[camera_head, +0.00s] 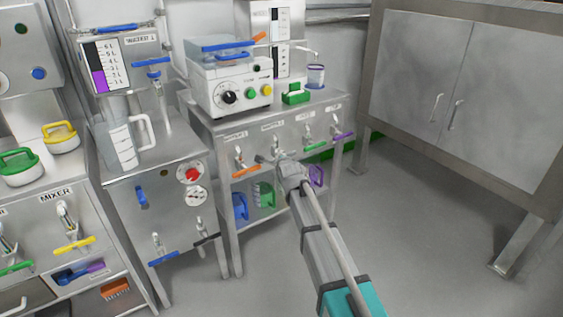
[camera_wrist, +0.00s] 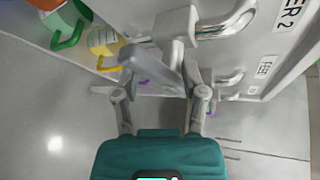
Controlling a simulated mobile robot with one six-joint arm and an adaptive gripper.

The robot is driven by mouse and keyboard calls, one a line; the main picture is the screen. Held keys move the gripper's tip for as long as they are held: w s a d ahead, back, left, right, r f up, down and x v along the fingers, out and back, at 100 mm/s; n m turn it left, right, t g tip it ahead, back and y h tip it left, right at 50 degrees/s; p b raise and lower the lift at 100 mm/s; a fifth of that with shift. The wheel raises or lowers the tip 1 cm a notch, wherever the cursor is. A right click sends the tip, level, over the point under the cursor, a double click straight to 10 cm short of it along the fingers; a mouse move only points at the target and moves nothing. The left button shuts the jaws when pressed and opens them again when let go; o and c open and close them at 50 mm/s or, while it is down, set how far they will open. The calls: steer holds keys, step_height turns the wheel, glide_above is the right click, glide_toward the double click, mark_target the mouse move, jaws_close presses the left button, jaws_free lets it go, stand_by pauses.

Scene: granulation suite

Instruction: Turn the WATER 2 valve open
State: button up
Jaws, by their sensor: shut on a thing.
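The WATER 2 valve (camera_wrist: 176,25) is on the front panel of the steel bench, with a curved metal spout and a label ending "ER 2" beside it in the wrist view. Its grey lever (camera_wrist: 166,62) runs down from the valve body between my fingers. My gripper (camera_wrist: 167,82) is shut on this lever. In the head view my gripper (camera_head: 283,163) is at the bench front, between the orange-handled valve (camera_head: 243,166) and the green-handled valve (camera_head: 311,141).
A purple-handled valve (camera_head: 339,131) is farther right. Blue, green and purple containers stand on the shelf below. A white device (camera_head: 232,88) and a green block (camera_head: 296,94) stand on the bench top. A steel cabinet (camera_head: 455,95) is at right; the floor before it is clear.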

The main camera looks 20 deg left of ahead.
steer(key=shift+o, duration=0.2)
steer(key=shift+s+f+n+t+h+b, duration=0.3)
steer(key=shift+f+n+t+b, duration=0.35)
steer(key=shift+n+b, duration=0.45)
steer(key=shift+r+t, duration=0.1)
steer(key=shift+t, duration=0.15)
steer(key=shift+r+b, duration=0.1)
steer(key=shift+b, duration=0.2)
steer(key=shift+w+f+n+t+b, duration=0.1)
steer(key=shift+f+n+t+b, duration=0.15)
steer(key=shift+n+b, duration=0.3)
steer(key=shift+w+d+n+t+b, duration=0.1)
steer(key=shift+w+n+t+b, duration=0.05)
steer(key=shift+n+t+b, duration=0.65)
steer(key=shift+w+d+n+t+b, duration=0.15)
steer(key=shift+n+t+b, duration=0.3)
steer(key=shift+n+b, duration=0.45)
steer(key=shift+c, duration=0.2)
steer(key=shift+a, duration=0.1)
